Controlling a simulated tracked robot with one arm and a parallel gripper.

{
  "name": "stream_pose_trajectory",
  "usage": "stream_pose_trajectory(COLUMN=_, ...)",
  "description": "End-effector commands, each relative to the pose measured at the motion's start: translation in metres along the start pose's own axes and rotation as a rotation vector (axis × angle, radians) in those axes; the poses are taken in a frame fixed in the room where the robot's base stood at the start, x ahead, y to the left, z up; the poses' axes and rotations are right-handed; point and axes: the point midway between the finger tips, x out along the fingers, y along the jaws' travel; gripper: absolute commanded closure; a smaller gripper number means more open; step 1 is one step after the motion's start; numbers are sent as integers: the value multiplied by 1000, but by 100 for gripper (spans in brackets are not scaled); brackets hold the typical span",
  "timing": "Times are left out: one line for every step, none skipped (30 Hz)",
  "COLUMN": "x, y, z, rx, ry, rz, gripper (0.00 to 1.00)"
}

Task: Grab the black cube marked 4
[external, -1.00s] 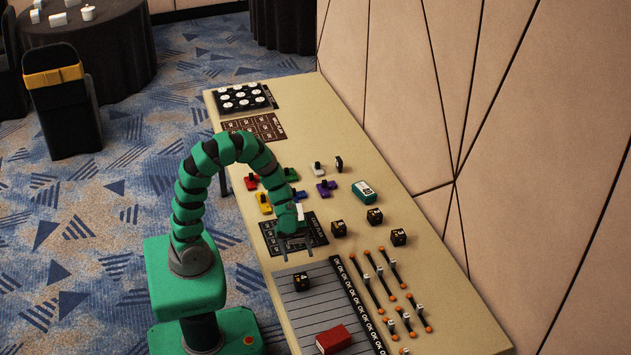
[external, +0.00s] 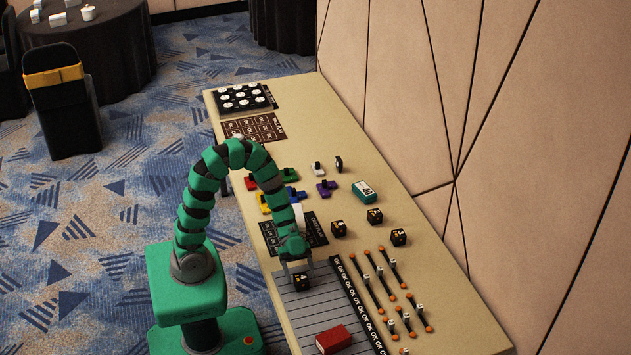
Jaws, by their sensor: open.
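The black cube marked 4 (external: 301,281) sits on the grey lined mat (external: 314,305), near the mat's far end. My gripper (external: 298,270) is open and low over this cube, with its fingers pointing down on either side of its upper part. I cannot tell whether the fingers touch it. The front face of the cube with its mark shows below the fingers.
More black cubes stand to the right: one (external: 339,229), another (external: 375,216) and a third (external: 398,237). A red box (external: 333,339) lies at the mat's near end. Orange-tipped black strips (external: 393,267) lie at right. A dark printed card (external: 316,230) lies behind my gripper.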

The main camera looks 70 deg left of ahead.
Motion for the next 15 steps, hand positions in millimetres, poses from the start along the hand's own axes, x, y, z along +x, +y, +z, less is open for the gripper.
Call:
stream_pose_trajectory(x=7, y=0, z=1, rx=1, ry=3, rz=2, gripper=31)
stream_pose_trajectory(x=10, y=0, z=1, rx=1, ry=2, rz=2, gripper=31)
stream_pose_trajectory(x=13, y=0, z=1, rx=0, ry=0, rz=1, gripper=31)
stream_pose_trajectory(x=15, y=0, z=1, rx=0, ry=0, rz=0, gripper=31)
stream_pose_trajectory(x=17, y=0, z=1, rx=0, ry=0, rz=0, gripper=31)
stream_pose_trajectory(x=18, y=0, z=1, rx=-1, ry=0, rz=0, gripper=31)
stream_pose_trajectory(x=20, y=0, z=1, rx=-1, ry=0, rz=1, gripper=31)
stream_pose_trajectory(x=20, y=0, z=0, rx=-1, ry=0, rz=1, gripper=31)
stream_pose_trajectory(x=21, y=0, z=0, rx=-1, ry=0, rz=1, gripper=31)
stream_pose_trajectory(x=21, y=0, z=0, rx=-1, ry=-1, rz=1, gripper=31)
stream_pose_trajectory(x=21, y=0, z=0, rx=-1, ry=-1, rz=0, gripper=31)
stream_pose_trajectory(x=21, y=0, z=0, rx=-1, ry=-1, rz=0, gripper=31)
stream_pose_trajectory(x=20, y=0, z=0, rx=-1, ry=-1, rz=0, gripper=31)
stream_pose_trajectory(x=20, y=0, z=0, rx=-1, ry=-1, rz=0, gripper=31)
stream_pose_trajectory(x=20, y=0, z=0, rx=-1, ry=-1, rz=0, gripper=31)
